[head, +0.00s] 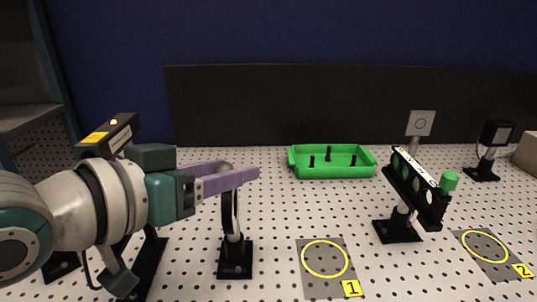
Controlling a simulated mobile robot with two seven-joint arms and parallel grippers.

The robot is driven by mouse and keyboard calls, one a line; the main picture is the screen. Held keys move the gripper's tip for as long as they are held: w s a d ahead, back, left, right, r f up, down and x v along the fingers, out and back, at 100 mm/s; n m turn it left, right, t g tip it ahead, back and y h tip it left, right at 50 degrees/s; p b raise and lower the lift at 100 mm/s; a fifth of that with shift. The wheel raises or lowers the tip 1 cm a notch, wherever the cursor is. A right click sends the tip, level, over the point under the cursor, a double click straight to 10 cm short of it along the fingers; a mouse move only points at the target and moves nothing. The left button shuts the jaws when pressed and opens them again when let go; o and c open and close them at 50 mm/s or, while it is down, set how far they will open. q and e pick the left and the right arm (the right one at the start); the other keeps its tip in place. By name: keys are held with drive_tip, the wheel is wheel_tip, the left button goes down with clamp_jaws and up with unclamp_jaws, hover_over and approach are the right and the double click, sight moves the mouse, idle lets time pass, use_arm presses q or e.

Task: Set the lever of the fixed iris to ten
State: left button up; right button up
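A mount that looks like the fixed iris stands upright on a black post and base (235,262), left of the middle. Its thin dark ring (229,212) is seen nearly edge-on. My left gripper (246,172) reaches in from the left with purple fingers at the top of this ring. The near finger hides part of the ring, and a rounded grey piece (225,167) shows behind it. I cannot make out the lever, its scale, or whether the fingers touch it. My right gripper is not in view.
A green tray (290,163) with black pegs sits behind. A tilted black holder with a green knob (449,181) stands right. Yellow-ringed pads 1 (312,286) and 2 (507,267) lie in front. A dark device (496,134) stands far right. Perforated board between is clear.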

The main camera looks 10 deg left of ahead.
use_arm(q)
drive_tip(key=shift+o, duration=0.2)
drive_tip(key=v, duration=1)
